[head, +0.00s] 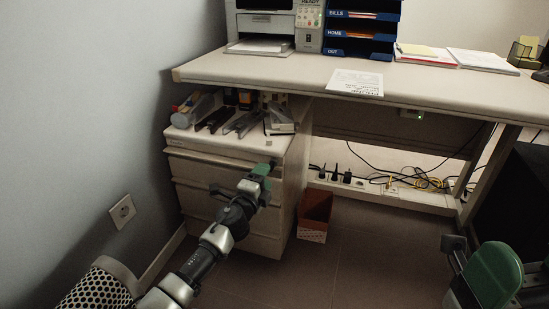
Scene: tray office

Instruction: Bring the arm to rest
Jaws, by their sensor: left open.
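My left arm comes in from the bottom left and reaches toward the drawer unit (186,165). My left gripper (268,166), with green parts, is at the arm's far end. It is in front of the unit's upper drawers, below its top. The gripper is open, and I see nothing held in it. Whether it touches a drawer front I cannot tell.
The desk (300,72) carries a printer (262,22), a blue letter tray (360,48) and papers. An orange-brown bin (314,212) stands on the floor. Middle floor is clear.

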